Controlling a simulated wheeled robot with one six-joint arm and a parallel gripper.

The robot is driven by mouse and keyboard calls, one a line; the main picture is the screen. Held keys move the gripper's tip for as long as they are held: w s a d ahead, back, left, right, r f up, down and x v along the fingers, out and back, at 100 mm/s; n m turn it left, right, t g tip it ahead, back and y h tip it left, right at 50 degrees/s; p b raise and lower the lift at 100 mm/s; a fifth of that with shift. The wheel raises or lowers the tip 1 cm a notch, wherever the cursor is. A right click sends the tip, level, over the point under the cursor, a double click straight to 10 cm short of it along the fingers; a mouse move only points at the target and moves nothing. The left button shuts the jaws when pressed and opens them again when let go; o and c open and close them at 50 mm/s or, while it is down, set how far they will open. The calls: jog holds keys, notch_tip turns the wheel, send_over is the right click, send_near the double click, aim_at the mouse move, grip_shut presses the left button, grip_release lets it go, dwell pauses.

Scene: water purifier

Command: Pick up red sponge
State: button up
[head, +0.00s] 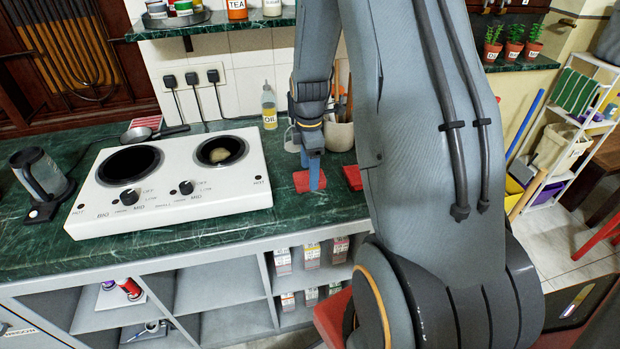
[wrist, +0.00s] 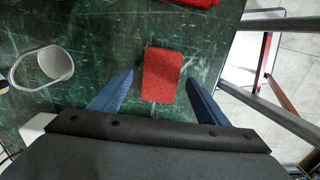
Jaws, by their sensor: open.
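A red sponge (wrist: 162,75) lies flat on the green marble counter in the wrist view. It sits between and slightly ahead of the two blue fingers of my gripper (wrist: 155,95), which are open with a gap on each side. In the head view the same sponge (head: 302,181) lies to the right of the hob, and my gripper (head: 313,175) points down over it, hiding part of it. A second red piece (head: 352,177) lies to the right, partly hidden by my arm. It shows at the top edge of the wrist view (wrist: 200,2).
A white two-plate hob (head: 170,185) stands left of the gripper. A utensil pot (head: 339,136), an oil bottle (head: 269,108) and a white cup (wrist: 55,63) are close by. A kettle (head: 42,178) stands far left. The counter's edge (wrist: 228,60) is close on the right in the wrist view.

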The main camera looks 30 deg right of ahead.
jog(key=shift+f, duration=1.1)
jog(key=shift+c, duration=0.5)
jog(key=c, duration=1.1)
jog(key=shift+r, duration=0.15)
notch_tip(320, 180, up, 10)
jog(key=b, duration=0.2)
